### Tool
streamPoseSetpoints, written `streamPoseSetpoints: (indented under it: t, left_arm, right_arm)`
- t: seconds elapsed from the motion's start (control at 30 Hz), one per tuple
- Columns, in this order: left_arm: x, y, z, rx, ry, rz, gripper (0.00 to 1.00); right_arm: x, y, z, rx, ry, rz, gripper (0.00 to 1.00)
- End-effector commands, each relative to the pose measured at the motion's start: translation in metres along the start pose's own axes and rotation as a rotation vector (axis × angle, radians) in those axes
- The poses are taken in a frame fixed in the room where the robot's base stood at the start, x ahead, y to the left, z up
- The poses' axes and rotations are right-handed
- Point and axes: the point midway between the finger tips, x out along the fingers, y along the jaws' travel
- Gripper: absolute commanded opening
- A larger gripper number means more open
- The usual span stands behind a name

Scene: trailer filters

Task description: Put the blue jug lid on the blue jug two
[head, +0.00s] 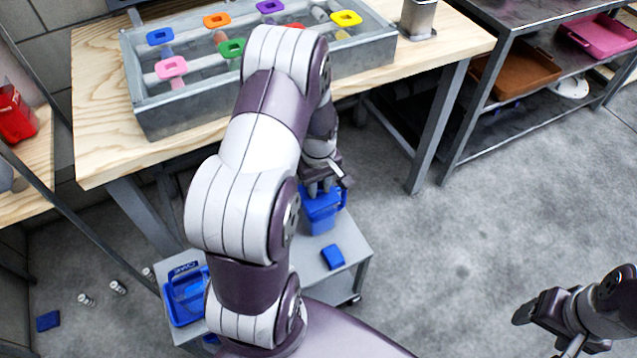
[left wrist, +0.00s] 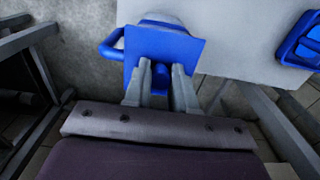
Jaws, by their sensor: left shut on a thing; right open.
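My left gripper (head: 320,190) points down over a blue jug (head: 322,215) on the small grey cart. In the left wrist view its fingers (left wrist: 165,85) are shut on the knob of a square blue lid (left wrist: 160,48). The lid lies over the mouth of this jug, whose handle (left wrist: 110,45) sticks out to the left. I cannot tell whether the lid rests on the rim or hovers just above it. My right gripper (head: 540,312) is open and empty.
A small flat blue piece (head: 333,257) lies on the cart (head: 350,240); another (head: 48,321) lies on the floor. A wooden table (head: 100,110) bears a grey tray (head: 180,125) with coloured pieces. A metal shelf (head: 470,110) stands right. The floor at right is clear.

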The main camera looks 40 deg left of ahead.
Motion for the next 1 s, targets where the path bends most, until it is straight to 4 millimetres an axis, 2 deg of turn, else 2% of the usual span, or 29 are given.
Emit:
streamPoseSetpoints:
  t: [1.0]
  left_arm:
    - [-0.0036,0.0,0.0,0.0,0.0,0.0,0.0]
  right_arm:
    - [-0.0086,0.0,-0.001,0.0,0.0,0.0,0.72]
